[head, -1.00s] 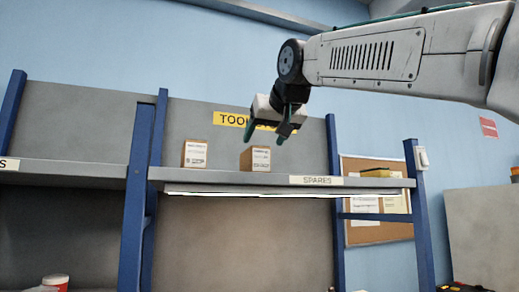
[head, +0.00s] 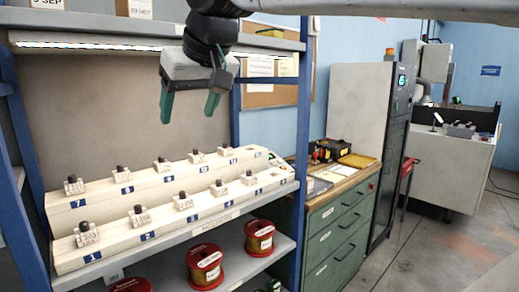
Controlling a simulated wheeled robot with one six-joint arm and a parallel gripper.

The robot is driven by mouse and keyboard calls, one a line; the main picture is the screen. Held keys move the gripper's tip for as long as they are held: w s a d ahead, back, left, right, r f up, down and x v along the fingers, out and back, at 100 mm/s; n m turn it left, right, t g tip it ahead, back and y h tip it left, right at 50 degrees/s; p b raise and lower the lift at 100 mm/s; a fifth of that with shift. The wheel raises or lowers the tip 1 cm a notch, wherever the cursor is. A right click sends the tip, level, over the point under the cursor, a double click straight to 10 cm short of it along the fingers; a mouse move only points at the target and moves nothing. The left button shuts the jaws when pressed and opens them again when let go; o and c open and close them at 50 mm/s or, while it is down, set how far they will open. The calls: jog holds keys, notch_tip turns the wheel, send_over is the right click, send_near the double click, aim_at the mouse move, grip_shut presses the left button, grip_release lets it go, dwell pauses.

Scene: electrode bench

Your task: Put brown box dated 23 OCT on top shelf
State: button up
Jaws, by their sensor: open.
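My gripper (head: 189,112) is open and empty, its two dark green fingers pointing down in front of the back panel, below the top shelf in the picture. The top shelf (head: 110,32) crosses the upper left. Two brown boxes stand on it, cut off by the top edge: the left box (head: 47,3) has a label that seems to end in "SEP", and the right box (head: 133,8) has a label too small to read. I cannot make out a box dated 23 OCT.
Below is a white stepped rack (head: 150,197) with numbered places holding several small dark-topped blocks. Red spools (head: 205,268) sit on the lower shelf. To the right are a green drawer cabinet (head: 340,235) with a black toolbox (head: 326,150), and a tall grey cabinet (head: 350,100). Floor is free at right.

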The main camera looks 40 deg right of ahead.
jog(key=s+f+g, duration=0.3)
jog(key=s+f, duration=0.5)
jog(key=f, duration=0.4)
jog(key=s+d+f+g, duration=0.1)
jog(key=s+f+g, duration=0.2)
jog(key=s+f, duration=0.6)
notch_tip(320, 180, down, 4)
jog(key=shift+s+f, duration=0.15)
jog(key=shift+f, duration=0.1)
